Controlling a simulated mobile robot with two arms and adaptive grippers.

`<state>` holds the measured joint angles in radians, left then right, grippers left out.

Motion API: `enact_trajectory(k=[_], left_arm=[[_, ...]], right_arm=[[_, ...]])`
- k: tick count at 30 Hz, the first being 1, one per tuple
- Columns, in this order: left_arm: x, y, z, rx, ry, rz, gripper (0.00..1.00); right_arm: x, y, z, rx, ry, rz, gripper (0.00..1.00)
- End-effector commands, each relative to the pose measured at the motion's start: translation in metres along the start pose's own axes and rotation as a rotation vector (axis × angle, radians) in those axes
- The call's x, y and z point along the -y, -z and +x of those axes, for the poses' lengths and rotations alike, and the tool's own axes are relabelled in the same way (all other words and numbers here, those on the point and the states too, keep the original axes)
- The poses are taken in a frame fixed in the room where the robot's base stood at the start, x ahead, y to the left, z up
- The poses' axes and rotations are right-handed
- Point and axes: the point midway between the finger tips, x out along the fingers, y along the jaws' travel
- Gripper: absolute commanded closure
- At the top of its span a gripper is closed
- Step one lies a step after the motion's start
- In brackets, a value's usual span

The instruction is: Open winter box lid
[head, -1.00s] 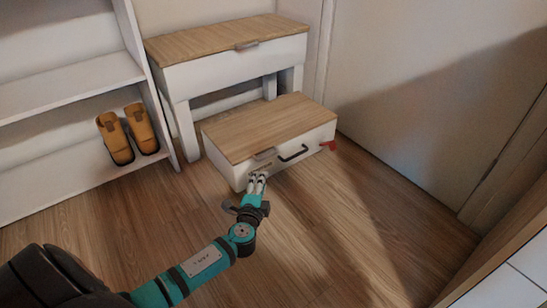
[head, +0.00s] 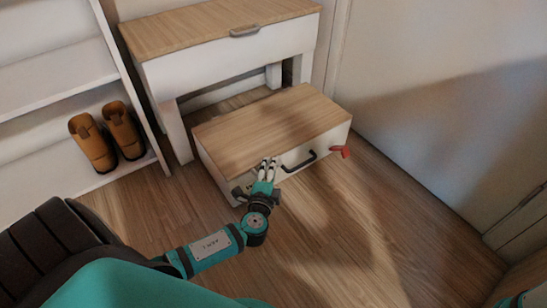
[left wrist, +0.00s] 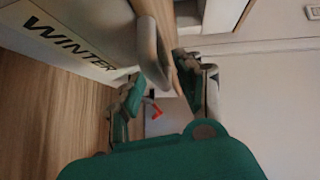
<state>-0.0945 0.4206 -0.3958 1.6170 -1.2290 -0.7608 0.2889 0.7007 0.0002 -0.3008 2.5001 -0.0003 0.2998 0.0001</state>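The winter box (head: 222,182) is a low white box on the floor with a wooden lid (head: 268,125), which lies closed. The word WINTER shows on its front in the left wrist view (left wrist: 70,45). A black handle (head: 299,163) sits on the front. My left gripper (head: 267,164) is at the lid's front edge and hides the lid's grey handle in the head view. In the left wrist view, the grey lid handle (left wrist: 152,48) lies in line with the gap between the parted fingers (left wrist: 166,92); I cannot tell whether they touch it. My right gripper is not in view.
A red piece (head: 341,151) sticks out at the box's front right corner. A taller white bench with a wooden top (head: 215,28) stands behind. A shelf with brown shoes (head: 106,138) is at the left. Wooden floor (head: 345,235) is clear in front and right.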

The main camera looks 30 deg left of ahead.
Motion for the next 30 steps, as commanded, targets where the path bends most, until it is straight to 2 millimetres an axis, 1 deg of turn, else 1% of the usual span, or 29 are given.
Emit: enact_trajectory(k=[11,13,18,20,30], left_arm=[[-0.0012,0.0003,-0.0022,0.001,0.0,0.0,0.65],[-0.0012,0.0002,-0.0021,0.001,0.0,0.0,0.71],[-0.0015,0.0003,-0.0021,0.0,-0.001,0.0,0.93],[-0.002,0.0002,-0.0022,0.0,-0.002,0.0,1.0],[-0.0049,0.0001,-0.003,0.0,-0.008,-0.002,1.0]], right_arm=[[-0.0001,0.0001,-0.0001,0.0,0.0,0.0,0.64],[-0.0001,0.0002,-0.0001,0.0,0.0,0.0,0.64],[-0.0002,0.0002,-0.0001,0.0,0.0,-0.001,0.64],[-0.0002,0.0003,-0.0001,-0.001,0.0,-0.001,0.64],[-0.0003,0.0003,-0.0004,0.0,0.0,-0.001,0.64]])
